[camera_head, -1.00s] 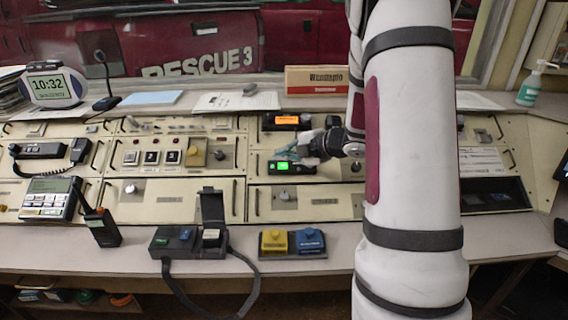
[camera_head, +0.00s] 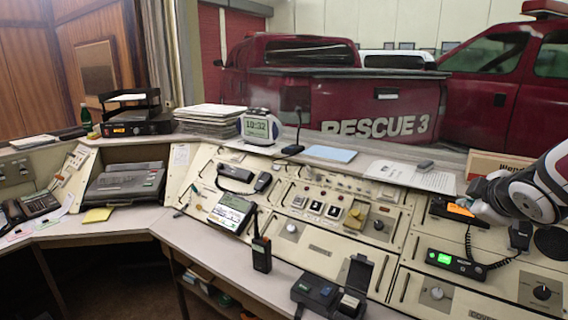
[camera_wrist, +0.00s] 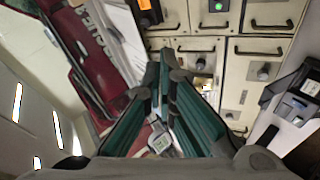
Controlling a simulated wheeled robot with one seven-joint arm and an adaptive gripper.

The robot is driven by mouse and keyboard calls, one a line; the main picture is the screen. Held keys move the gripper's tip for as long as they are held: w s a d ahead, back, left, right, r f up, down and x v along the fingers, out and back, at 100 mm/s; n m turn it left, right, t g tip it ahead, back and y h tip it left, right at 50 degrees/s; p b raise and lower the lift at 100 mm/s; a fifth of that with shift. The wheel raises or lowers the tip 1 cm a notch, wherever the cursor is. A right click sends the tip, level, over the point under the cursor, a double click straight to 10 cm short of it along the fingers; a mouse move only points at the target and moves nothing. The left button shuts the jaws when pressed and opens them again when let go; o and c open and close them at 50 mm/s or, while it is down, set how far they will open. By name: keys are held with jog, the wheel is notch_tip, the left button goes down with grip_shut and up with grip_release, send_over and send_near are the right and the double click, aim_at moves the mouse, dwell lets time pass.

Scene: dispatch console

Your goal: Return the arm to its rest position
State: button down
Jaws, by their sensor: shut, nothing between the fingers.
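My white arm (camera_head: 541,190) with its grey joint rings enters at the right edge of the head view, above the console's right part. Its far links run out of the picture. In the wrist view, the teal fingers of my gripper (camera_wrist: 164,66) are together, with nothing held between them. The fingers are over the console, clear of its panels in the wrist view. Below them appear cream panels with dark handles and, near the finger bases, the digital clock (camera_wrist: 160,143). In the head view the fingers are hard to make out.
A radio with a green display (camera_head: 456,263) and a unit with an orange display (camera_head: 459,210) sit close to the arm. A handheld radio (camera_head: 262,250) stands on the front ledge. The open-lidded box (camera_head: 350,290) is at the front. Floor at lower left looks clear.

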jog(key=s+a+r+m+g+y+p, duration=0.1)
jog(key=s+a+m+g, duration=0.1)
jog(key=s+a, duration=0.4)
jog(key=s+a+r+m+g+y+p, duration=0.1)
jog(key=s+a+m, duration=0.3)
jog(key=s, duration=1)
jog(key=s+a+r+m+g+y+p, duration=0.1)
jog(key=s+a+m+g+p, duration=0.1)
jog(key=s+a, duration=0.8)
jog(key=shift+s+r+m+g+y+p, duration=0.15)
jog(key=shift+s+m+g+y+p, duration=0.15)
jog(key=shift+m+g, duration=0.55)
